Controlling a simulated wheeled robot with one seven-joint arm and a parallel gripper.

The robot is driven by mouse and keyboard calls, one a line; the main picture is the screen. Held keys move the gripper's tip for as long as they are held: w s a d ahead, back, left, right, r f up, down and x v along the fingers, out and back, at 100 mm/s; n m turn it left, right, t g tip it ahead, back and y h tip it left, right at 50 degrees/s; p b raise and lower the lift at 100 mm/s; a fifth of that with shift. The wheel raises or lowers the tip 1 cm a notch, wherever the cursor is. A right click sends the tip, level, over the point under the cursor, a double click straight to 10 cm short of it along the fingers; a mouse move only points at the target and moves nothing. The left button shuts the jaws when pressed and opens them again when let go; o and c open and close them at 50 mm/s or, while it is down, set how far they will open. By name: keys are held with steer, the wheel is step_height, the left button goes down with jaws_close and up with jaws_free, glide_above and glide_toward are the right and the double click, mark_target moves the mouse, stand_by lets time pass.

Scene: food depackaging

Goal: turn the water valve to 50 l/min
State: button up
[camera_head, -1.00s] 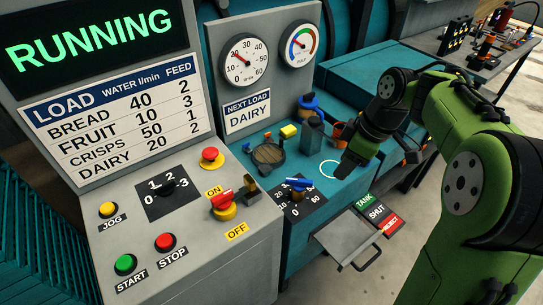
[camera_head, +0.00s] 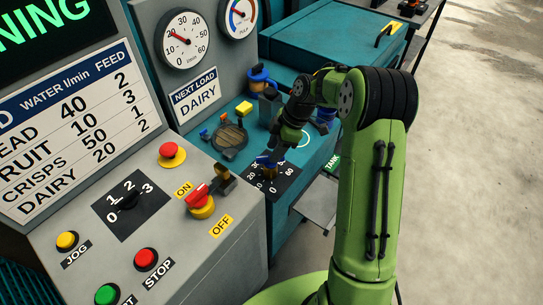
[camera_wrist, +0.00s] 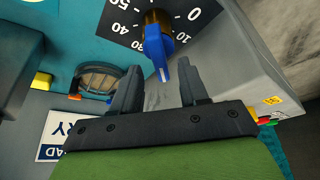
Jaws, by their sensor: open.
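The water valve has a blue lever handle (camera_head: 266,163) on a brass stem, over a black dial plate (camera_head: 283,179) numbered 0 to 60. In the wrist view the blue handle (camera_wrist: 160,55) points down the picture, toward the space between my fingers. My gripper (camera_head: 273,152) is at the valve, and its fingers (camera_wrist: 157,88) are open on either side of the handle's end, with no clear contact. The water gauge (camera_head: 184,41) has a red needle near 20. My gripper and wrist hide part of the valve in the head view.
A grey tray (camera_head: 318,204) projects at the right.

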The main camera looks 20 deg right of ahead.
steer(key=x, duration=0.2)
steer(key=shift+a+f, duration=0.15)
steer(key=shift+f, duration=0.25)
jaws_close()
